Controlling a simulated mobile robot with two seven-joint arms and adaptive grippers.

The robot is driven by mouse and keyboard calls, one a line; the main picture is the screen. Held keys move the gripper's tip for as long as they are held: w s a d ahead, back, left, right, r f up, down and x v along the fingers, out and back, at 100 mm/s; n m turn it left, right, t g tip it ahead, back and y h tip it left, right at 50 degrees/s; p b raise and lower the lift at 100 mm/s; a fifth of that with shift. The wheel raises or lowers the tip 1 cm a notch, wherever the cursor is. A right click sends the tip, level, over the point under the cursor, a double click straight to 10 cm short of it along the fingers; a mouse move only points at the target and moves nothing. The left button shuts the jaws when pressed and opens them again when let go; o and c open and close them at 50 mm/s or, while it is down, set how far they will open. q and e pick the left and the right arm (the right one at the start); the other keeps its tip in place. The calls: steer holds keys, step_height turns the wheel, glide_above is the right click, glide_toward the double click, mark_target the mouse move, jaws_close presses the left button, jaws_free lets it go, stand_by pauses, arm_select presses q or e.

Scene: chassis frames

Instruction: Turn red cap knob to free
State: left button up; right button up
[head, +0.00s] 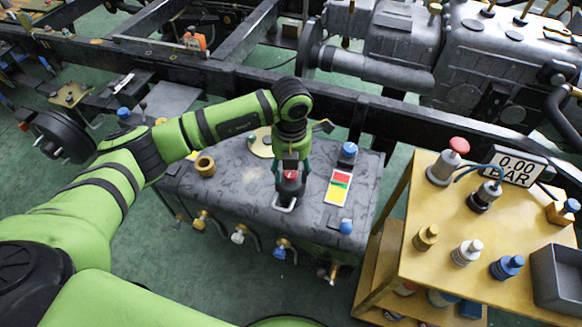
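A red cap knob (291,175) with a dark body stands on top of the grey tank (235,183). My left gripper (291,178) points down over it, with a finger on each side of the red cap. I cannot tell whether the fingers touch the knob, and they partly hide it. A label (338,187) with red, yellow and green fields lies on the tank just right of the knob. My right gripper is not in view.
Blue caps (349,149) and a brass fitting (205,166) stand on the tank. At right, a yellow cart (410,262) carries another red-topped knob (459,146), a 0.00 BAR display (516,166), several fittings and a grey bin (556,279). Dark chassis rails (240,80) run behind.

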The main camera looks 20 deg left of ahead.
mark_target(291, 173)
arm_select(q)
steer(key=shift+r, duration=0.1)
step_height(291, 173, up, 12)
stand_by(0.5)
